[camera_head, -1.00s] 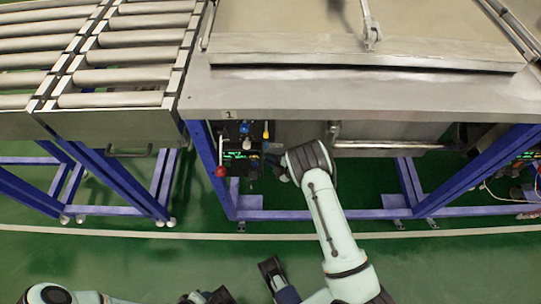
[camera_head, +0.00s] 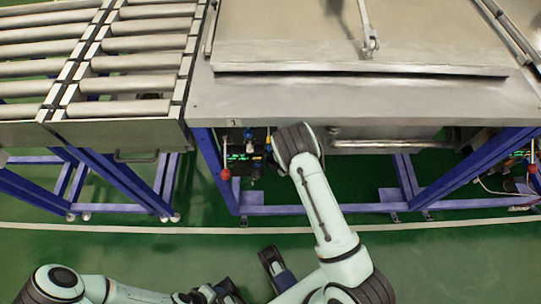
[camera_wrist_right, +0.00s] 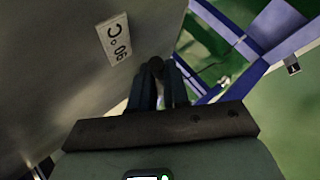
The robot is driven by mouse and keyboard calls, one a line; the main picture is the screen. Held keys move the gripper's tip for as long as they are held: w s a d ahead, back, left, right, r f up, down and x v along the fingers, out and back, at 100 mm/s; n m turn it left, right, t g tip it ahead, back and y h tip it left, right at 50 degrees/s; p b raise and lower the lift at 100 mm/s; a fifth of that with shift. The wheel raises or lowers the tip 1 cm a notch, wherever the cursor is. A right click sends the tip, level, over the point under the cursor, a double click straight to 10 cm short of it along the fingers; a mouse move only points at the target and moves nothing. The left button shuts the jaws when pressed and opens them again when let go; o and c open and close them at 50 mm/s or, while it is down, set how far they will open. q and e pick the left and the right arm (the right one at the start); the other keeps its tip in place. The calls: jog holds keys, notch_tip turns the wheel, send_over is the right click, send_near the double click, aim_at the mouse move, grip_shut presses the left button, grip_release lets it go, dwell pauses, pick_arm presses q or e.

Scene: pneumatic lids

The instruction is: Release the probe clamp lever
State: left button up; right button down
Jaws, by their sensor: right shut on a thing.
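In the right wrist view my right gripper (camera_wrist_right: 158,76) is shut on a small dark round-ended piece (camera_wrist_right: 155,66), beside a grey metal face. This piece looks like the knob of the probe clamp lever, but its shaft is hidden. In the head view my right arm reaches under the table's front edge, just right of a small control box (camera_head: 238,158) with green display digits. My wrist covers the right fingers and the lever there. My left arm (camera_head: 118,293) lies low at the left; its finger state is unclear.
A red ball knob (camera_head: 225,174) stands at the box's left. The steel table (camera_head: 300,98) overhangs the box, and a blue frame leg (camera_head: 213,165) runs close by. A white label (camera_wrist_right: 113,39) is on the metal face. Green floor in front is open.

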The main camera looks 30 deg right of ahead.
jog(key=shift+w+d+r, duration=0.1)
jog(key=shift+d, duration=0.15)
jog(key=c, duration=1.4)
grip_release()
jog(key=shift+a, duration=0.1)
jog(key=p+v, duration=0.2)
jog(key=v, duration=1.1)
